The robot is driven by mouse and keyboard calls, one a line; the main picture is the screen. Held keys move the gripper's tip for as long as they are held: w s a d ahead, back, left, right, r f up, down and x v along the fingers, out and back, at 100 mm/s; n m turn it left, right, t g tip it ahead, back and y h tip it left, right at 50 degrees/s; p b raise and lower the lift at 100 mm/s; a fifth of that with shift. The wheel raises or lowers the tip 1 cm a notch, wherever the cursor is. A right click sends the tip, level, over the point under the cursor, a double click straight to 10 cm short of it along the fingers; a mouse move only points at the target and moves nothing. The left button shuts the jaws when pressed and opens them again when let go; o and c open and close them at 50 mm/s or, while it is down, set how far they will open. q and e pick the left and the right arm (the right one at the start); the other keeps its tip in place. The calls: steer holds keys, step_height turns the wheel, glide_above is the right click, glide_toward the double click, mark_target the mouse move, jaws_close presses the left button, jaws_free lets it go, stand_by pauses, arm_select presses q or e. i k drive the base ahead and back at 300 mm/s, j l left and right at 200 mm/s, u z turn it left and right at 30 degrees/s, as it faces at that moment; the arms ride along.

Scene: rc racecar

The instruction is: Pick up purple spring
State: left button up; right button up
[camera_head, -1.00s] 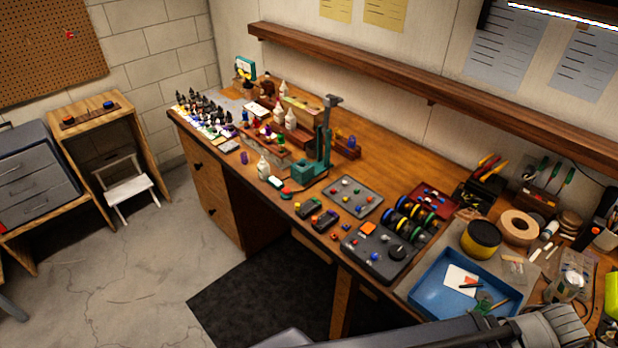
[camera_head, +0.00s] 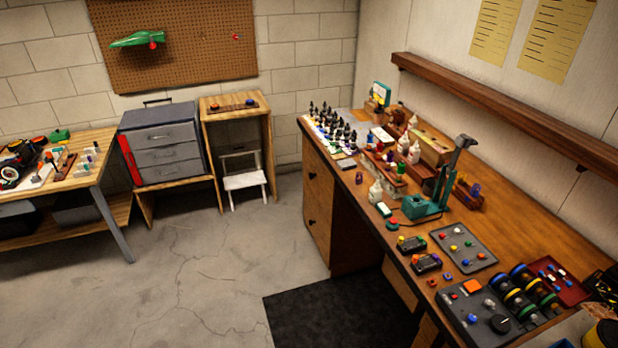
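A smaller purple piece (camera_head: 448,276) lies near the front edge beside a small orange-red piece (camera_head: 432,283). A blue-purple piece (camera_head: 475,189) stands at the back, right of the green press (camera_head: 430,205). All are too small to tell which is a spring. Neither gripper is in view.
A step stool (camera_head: 244,182), grey drawer unit (camera_head: 165,155) and second table (camera_head: 92,180) stand left. The concrete floor (camera_head: 200,260) between is clear; a black mat (camera_head: 325,312) lies before the bench.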

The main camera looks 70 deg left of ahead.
mark_target(361, 176)
steer(key=u, duration=2)
